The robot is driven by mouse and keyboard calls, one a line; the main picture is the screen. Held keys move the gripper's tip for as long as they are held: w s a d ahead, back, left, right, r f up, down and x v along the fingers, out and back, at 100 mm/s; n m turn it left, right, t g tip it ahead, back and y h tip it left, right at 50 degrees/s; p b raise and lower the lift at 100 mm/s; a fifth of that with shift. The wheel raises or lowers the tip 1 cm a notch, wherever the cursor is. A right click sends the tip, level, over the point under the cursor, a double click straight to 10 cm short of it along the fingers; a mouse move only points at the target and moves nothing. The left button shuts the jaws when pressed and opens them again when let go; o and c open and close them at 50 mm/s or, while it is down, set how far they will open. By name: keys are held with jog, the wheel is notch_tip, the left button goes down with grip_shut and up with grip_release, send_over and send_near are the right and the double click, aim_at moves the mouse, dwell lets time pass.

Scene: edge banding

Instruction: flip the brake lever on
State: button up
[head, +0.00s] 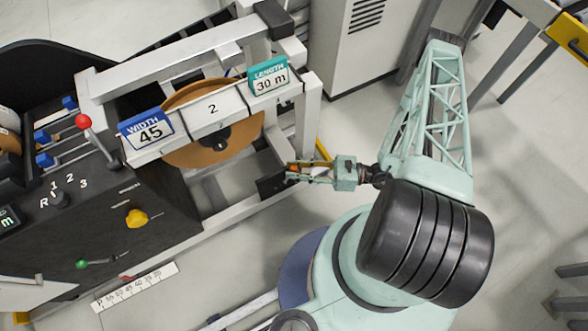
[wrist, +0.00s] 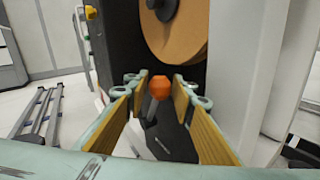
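A lever with an orange ball knob (wrist: 159,87) stands in the wrist view in front of a dark panel below the brown roll; its grey stem slants down and left from the knob. I take it for the brake lever. My gripper (wrist: 161,82) is open, with the knob between its two yellow-lined fingers and a visible gap on each side. In the head view my gripper (head: 291,172) reaches left to the machine's lower right end, by a dark block (head: 272,186). The lever is mostly hidden there by the fingers.
The brown roll (head: 185,141) sits in the white frame, whose post (head: 308,115) stands close behind my gripper. A red-knobbed lever (head: 83,121), a yellow knob (head: 137,218) and a green-knobbed lever (head: 82,264) are farther left.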

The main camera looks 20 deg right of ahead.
jog(key=shift+c, duration=0.3)
grip_shut()
